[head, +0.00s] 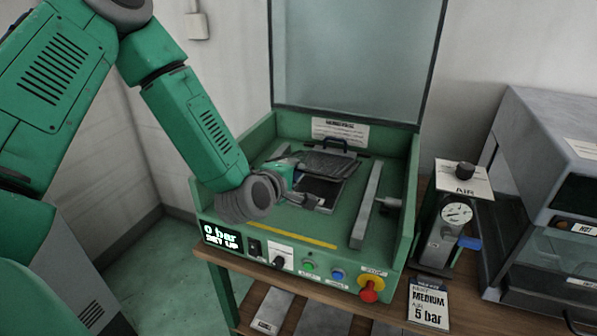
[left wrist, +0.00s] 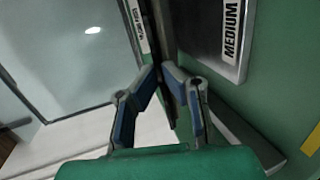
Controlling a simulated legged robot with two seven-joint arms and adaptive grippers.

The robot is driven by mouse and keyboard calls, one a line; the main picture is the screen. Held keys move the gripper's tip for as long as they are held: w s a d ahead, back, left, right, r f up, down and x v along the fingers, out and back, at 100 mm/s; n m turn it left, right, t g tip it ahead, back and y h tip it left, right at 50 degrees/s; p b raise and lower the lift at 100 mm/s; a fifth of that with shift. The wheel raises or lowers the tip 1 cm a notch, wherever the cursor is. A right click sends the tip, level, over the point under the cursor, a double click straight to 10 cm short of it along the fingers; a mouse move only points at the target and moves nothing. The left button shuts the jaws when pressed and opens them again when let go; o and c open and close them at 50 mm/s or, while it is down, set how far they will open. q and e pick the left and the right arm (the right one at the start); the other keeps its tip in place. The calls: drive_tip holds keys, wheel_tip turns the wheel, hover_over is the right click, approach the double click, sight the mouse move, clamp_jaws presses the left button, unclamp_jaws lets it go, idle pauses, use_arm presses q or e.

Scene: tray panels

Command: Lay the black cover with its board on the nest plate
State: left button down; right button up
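The black cover (head: 330,163) is a flat dark panel over the back part of the nest area in the green machine. The nest plate (head: 318,190) shows partly below and in front of it. In the left wrist view, the grey plate (left wrist: 207,35) carries a MEDIUM label. My left gripper (head: 298,178) reaches in from the left, beside the cover. In the left wrist view its fingertips (left wrist: 165,72) close on a thin dark edge, which looks like the cover seen edge-on. The board is not distinguishable. My right gripper is not in view.
The machine's clear lid (head: 345,55) stands open at the back. A grey bar (head: 366,205) lies right of the nest, inside the green side walls. Controls and a red knob (head: 370,289) line the front. An air regulator (head: 450,215) and a grey appliance (head: 550,200) stand at right.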

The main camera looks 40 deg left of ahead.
use_arm(q)
drive_tip(key=shift+a, duration=0.15)
drive_tip(key=c, duration=1.6)
unclamp_jaws()
drive_tip(key=shift+d, duration=0.2)
drive_tip(key=shift+c, duration=0.2)
drive_tip(key=shift+s+r, duration=0.1)
drive_tip(key=shift+s, duration=0.25)
drive_tip(key=v, duration=0.6)
drive_tip(key=shift+s, duration=0.35)
drive_tip(key=shift+d, duration=0.1)
